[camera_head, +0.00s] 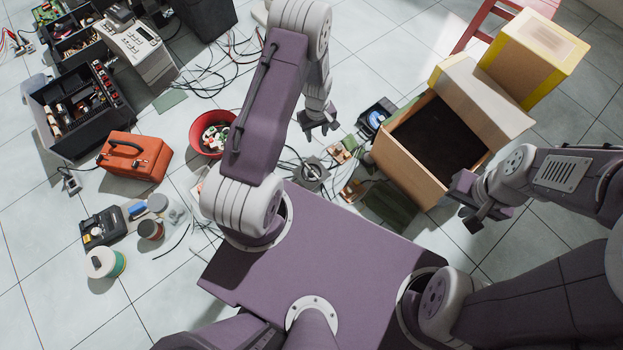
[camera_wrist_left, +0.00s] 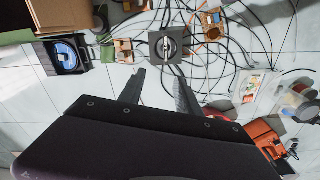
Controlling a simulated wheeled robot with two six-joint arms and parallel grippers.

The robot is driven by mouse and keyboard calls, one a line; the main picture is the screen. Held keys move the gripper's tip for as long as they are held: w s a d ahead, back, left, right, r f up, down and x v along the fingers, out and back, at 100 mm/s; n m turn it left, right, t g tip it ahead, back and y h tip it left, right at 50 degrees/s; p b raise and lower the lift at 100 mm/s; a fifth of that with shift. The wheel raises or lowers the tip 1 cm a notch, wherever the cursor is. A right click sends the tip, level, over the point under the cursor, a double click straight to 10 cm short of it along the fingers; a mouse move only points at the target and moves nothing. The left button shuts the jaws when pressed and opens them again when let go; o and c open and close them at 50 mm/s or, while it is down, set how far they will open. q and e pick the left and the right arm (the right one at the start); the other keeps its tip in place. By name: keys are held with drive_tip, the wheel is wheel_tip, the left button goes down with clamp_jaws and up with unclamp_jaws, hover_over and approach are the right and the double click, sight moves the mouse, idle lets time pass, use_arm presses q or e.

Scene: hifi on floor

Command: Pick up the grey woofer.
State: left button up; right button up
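The grey woofer (camera_head: 312,174) lies on the tiled floor, a square grey frame with a dark round cone, just beyond my purple base in the head view. In the left wrist view the woofer (camera_wrist_left: 166,45) is near the top middle, ahead of the fingertips. My left gripper (camera_head: 319,131) is above the floor, on the far side of the woofer in the head view. Its two fingers (camera_wrist_left: 160,78) are apart with nothing between them. My right gripper (camera_head: 470,205) is near the open cardboard box, with its fingers apart and empty.
Black cables (camera_wrist_left: 225,45) surround the woofer. Small brown parts (camera_head: 342,152) and a black unit with a blue disc (camera_head: 374,119) lie nearby. The open cardboard box (camera_head: 398,167) stands right; a red bowl (camera_head: 199,141) and orange case (camera_head: 134,158) are left.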

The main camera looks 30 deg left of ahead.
sight(311, 170)
use_arm(q)
drive_tip(key=f+n+b, duration=0.1)
drive_tip(key=f+b, duration=0.1)
drive_tip(key=f, duration=0.5)
drive_tip(key=a+f+n+b, duration=0.1)
drive_tip(key=f+b, duration=0.2)
drive_tip(key=f, duration=0.4)
drive_tip(key=s+f+n+b, duration=0.1)
drive_tip(key=f+b, duration=0.1)
drive_tip(key=f, duration=0.5)
drive_tip(key=shift+s+a+f, duration=0.1)
drive_tip(key=shift+a+f, duration=0.15)
drive_tip(key=shift+a, duration=0.1)
drive_tip(key=shift+f, duration=0.15)
wheel_tip(311, 170, down, 4)
drive_tip(key=b, duration=0.3)
drive_tip(key=f+b, duration=0.5)
drive_tip(key=shift+w+d, duration=0.1)
drive_tip(key=shift+w, duration=0.1)
drive_tip(key=shift+r, duration=0.2)
use_arm(e)
wheel_tip(311, 170, down, 19)
use_arm(q)
drive_tip(key=shift+f, duration=0.3)
use_arm(e)
drive_tip(key=shift+f, duration=0.1)
use_arm(q)
clamp_jaws()
